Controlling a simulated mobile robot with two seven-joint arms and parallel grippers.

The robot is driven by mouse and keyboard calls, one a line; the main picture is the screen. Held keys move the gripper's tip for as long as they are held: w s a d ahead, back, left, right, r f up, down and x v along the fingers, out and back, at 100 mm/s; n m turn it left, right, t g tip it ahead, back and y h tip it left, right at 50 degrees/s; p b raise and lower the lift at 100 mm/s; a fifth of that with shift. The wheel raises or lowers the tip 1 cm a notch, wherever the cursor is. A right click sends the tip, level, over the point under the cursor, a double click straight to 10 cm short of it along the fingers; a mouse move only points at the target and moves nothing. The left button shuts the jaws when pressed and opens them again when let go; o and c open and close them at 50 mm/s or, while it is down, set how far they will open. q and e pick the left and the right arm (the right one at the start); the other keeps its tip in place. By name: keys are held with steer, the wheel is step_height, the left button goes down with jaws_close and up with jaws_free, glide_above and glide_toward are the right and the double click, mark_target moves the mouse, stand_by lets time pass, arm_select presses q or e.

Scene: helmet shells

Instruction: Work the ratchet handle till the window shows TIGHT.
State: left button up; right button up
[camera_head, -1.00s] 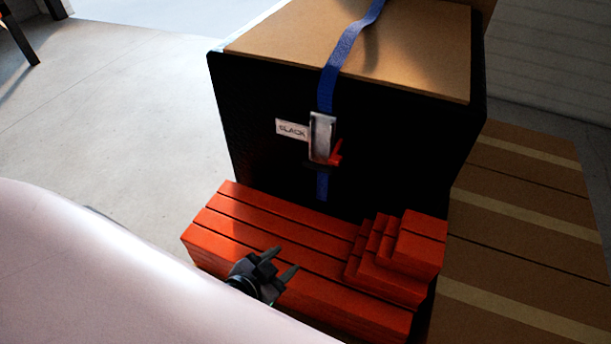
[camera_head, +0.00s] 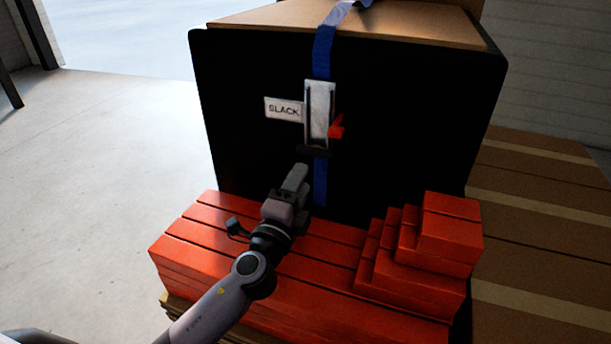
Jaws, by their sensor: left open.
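The ratchet (camera_head: 319,112) is a silvery metal body on a blue strap (camera_head: 324,55), fixed to the black front face of a large box. A dark bar, seemingly its handle (camera_head: 314,151), crosses its lower end, and a red lever (camera_head: 337,127) sticks out on its right. The white window (camera_head: 284,110) at its left reads SLACK. My left gripper (camera_head: 296,178) is open and empty, just below and left of the dark bar, pointing up toward it. A gap to the bar seems to show, but depth is hard to judge. My right gripper is not in view.
Orange-red boxes (camera_head: 260,300) are stacked low in front of the black face (camera_head: 420,110), with smaller stepped ones (camera_head: 440,240) at the right. Brown cartons (camera_head: 540,220) stand further right. The pale floor (camera_head: 110,170) at left is clear.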

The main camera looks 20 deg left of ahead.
mark_target(314, 155)
arm_select(q)
steer(key=shift+w+d+r, duration=0.1)
steer(key=shift+w+r, duration=0.15)
steer(key=shift+w, duration=0.9)
steer(key=shift+w+r, duration=0.25)
steer(key=shift+w, duration=0.95)
steer(key=shift+w+d+r, duration=0.1)
steer(key=shift+w+r, duration=0.15)
steer(key=shift+w, duration=0.9)
steer(key=shift+a, duration=0.1)
jaws_close()
